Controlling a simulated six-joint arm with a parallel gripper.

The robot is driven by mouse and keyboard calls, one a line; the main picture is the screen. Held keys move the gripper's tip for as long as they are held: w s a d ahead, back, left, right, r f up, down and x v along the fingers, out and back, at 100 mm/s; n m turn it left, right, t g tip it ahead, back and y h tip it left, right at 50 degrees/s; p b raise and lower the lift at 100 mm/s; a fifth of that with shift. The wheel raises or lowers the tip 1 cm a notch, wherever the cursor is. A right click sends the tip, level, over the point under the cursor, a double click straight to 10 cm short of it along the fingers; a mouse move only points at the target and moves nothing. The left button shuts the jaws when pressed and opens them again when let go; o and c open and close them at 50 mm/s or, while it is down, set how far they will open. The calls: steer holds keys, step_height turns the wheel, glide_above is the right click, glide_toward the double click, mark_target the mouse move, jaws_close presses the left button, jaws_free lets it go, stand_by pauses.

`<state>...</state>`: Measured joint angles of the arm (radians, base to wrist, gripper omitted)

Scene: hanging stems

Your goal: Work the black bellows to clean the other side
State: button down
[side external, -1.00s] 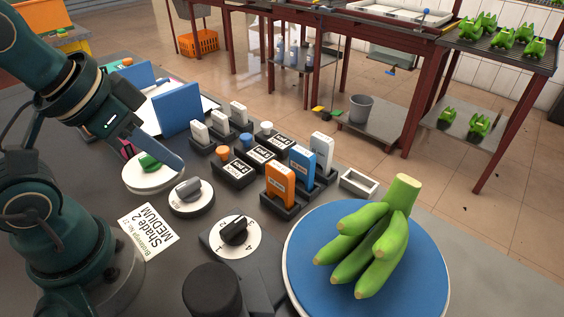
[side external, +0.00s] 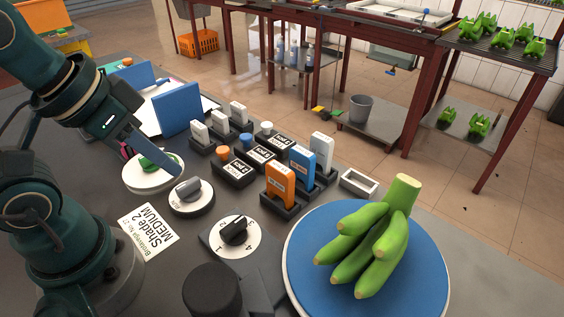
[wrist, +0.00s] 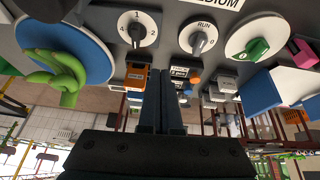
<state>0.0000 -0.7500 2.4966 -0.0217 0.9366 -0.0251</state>
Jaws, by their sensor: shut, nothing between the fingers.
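The black bellows (side external: 212,290) is a dark round cylinder at the bottom of the side external view, in front of the dial numbered 1 to 4 (side external: 236,232). My gripper (side external: 176,166) is shut and empty. It hangs over the green-knobbed dial (side external: 152,170) and near the grey-knobbed dial (side external: 189,192), well apart from the bellows. In the wrist view my gripper's fingers (wrist: 165,75) are together. A green banana bunch (side external: 370,240) lies on a blue round plate (side external: 425,265) to the right of the bellows. I cannot clearly pick out the bellows in the wrist view.
Orange (side external: 280,185) and blue (side external: 302,166) blocks stand in dark holders behind the dials. Blue upright panels (side external: 178,114) are farther back. A printed card (side external: 148,231) lies beside the arm. The table is clear right of the plate.

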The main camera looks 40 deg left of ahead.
steer(key=s+d+r+n+g+h, duration=0.2)
steer(key=s+d+g+h, duration=0.15)
steer(key=d, duration=0.35)
step_height(320, 180, up, 5)
steer(key=n+g+h, duration=0.2)
steer(key=g+h, duration=0.3)
steer(key=g, duration=0.1)
glide_above(210, 275)
steer(key=shift+t, duration=0.25)
steer(key=shift+f, duration=0.15)
steer(key=shift+f, duration=4.3)
steer(key=shift+f, duration=0.4)
steer(key=shift+r, duration=0.15)
steer(key=shift+r, duration=0.3)
